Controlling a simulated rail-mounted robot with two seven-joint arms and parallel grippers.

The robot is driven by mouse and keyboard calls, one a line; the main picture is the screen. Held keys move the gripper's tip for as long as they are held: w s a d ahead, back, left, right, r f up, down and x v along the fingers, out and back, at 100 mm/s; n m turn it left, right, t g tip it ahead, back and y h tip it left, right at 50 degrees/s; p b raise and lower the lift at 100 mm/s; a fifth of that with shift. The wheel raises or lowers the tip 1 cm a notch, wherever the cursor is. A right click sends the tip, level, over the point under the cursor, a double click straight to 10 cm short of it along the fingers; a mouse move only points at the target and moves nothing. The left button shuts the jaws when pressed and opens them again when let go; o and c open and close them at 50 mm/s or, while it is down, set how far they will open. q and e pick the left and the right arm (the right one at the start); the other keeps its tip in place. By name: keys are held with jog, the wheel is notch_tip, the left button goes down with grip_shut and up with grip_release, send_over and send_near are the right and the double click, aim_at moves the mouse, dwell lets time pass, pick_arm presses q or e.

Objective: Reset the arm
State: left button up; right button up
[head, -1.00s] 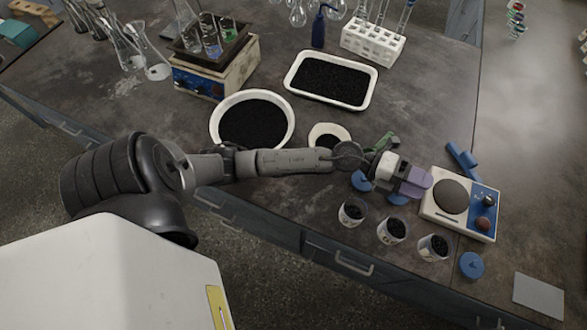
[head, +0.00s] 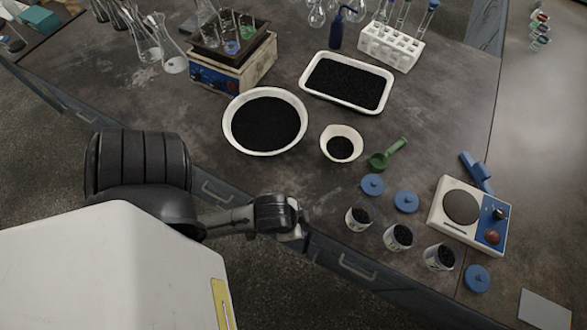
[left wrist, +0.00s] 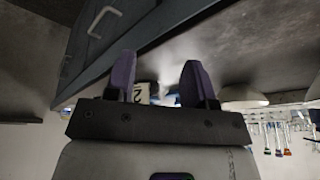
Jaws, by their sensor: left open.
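My left arm comes in from the left in the head view, and its gripper (head: 293,232) hangs over the bench's front edge, above the drawer fronts. In the left wrist view the two purple fingers (left wrist: 158,82) stand apart with nothing held between them. In the head view the fingers are mostly hidden behind the wrist. The gripper is left of the three small cups of black grains (head: 357,219) and touches none of them. My right gripper is not in view.
Beyond the gripper lie a large bowl (head: 301,112), a small bowl (head: 353,134), a green scoop (head: 389,153), blue lids (head: 406,201) and a scale (head: 478,231). A white tray (head: 382,102) and a tube rack (head: 391,45) stand farther back. Drawer handles (head: 356,267) line the front edge.

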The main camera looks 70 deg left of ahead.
pick_arm(q)
jog(key=shift+s+d+g, duration=0.2)
jog(key=shift+s+g, duration=0.1)
jog(key=shift+s, duration=0.3)
jog(key=shift+r, duration=0.1)
notch_tip(320, 180, up, 32)
jog(key=p, duration=3.2)
